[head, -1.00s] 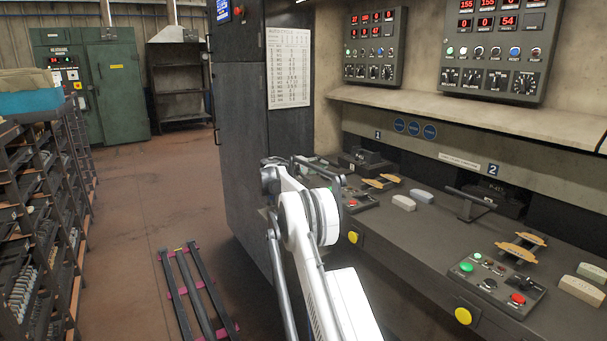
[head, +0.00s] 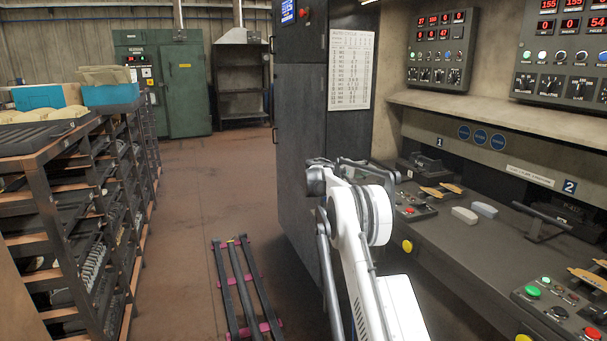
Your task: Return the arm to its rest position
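My white arm (head: 357,250) rises from the bottom of the head view and bends at a large round joint in front of the dark press cabinet. Its far end points away toward the press bench. My gripper is not clearly visible; it is hidden behind the arm links or too small to make out, so its state does not show.
The press bench (head: 460,252) with buttons, levers and pale brake shoes (head: 464,215) is on the right. A rack (head: 75,220) of parts stands at left. A low rail frame (head: 243,290) lies on the brown floor. The aisle toward the green cabinet (head: 187,90) is clear.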

